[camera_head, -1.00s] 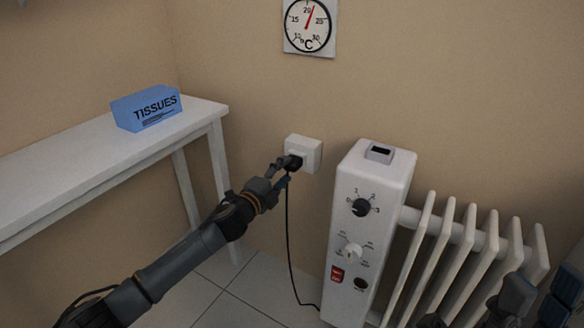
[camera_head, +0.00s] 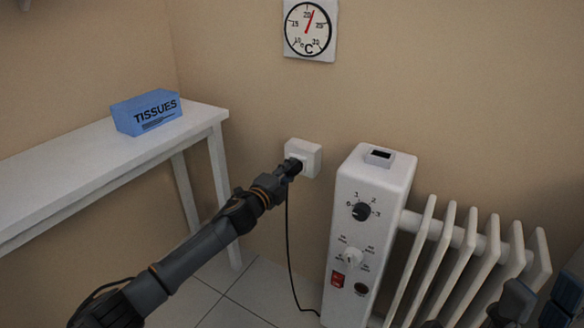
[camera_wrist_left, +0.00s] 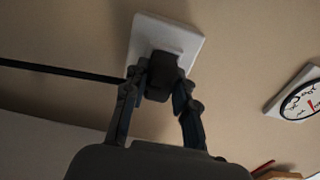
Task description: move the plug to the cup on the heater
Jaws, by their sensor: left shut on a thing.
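The black plug (camera_wrist_left: 161,76) is between the fingers of my left gripper (camera_head: 291,168), which is shut on it. The plug is at the face of the white wall socket (camera_head: 312,153); how far it sits in is hard to tell. The socket also shows in the left wrist view (camera_wrist_left: 187,40). A black cord (camera_head: 289,240) hangs from the plug toward the heater's foot. The white heater (camera_head: 345,235) stands right of the socket. The small cup (camera_head: 380,155) with a dark opening is on its top. Dark parts of my right gripper (camera_head: 510,303) show at the lower right; its jaws are unclear.
A white bench (camera_head: 75,165) with a blue tissue box (camera_head: 147,112) stands at the left. A thermometer dial (camera_head: 309,29) hangs on the wall above. Heater fins (camera_head: 480,255) fill the right. The space between socket and heater top looks clear.

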